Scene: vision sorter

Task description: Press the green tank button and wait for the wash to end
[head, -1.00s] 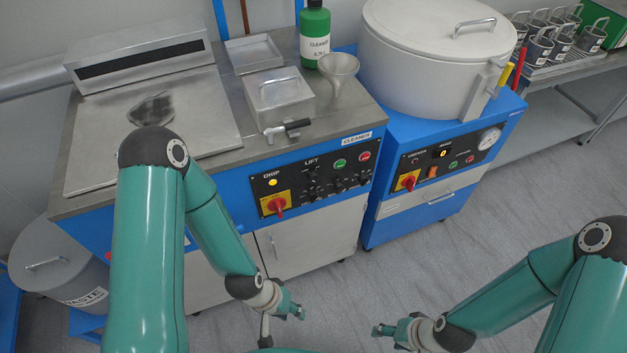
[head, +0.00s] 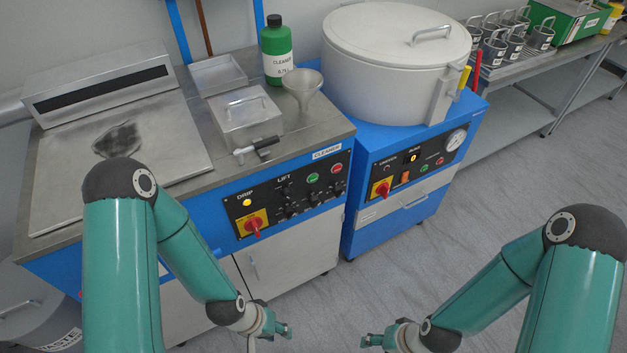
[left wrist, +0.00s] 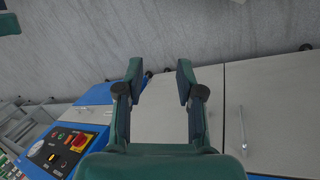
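The left machine, labelled CLEANER, has a black front panel (head: 290,195) with a round green button (head: 312,178) beside a red one (head: 337,168). Its yellow DRIP lamp (head: 247,202) looks lit. The right machine carries a large lidded round vessel (head: 385,85); its panel has a smaller green button (head: 424,169). My left gripper (head: 283,330) is low in front of the machines, apart from both panels. In the left wrist view it is open and empty (left wrist: 160,72). My right gripper (head: 370,341) is low at the bottom, its finger opening unclear.
A lidded steel box (head: 245,117), a funnel (head: 303,88) and a green cleaner bottle (head: 276,52) stand on the left machine. A rack with several metal cups (head: 515,48) is at the back right. Grey floor (head: 460,225) is free in front.

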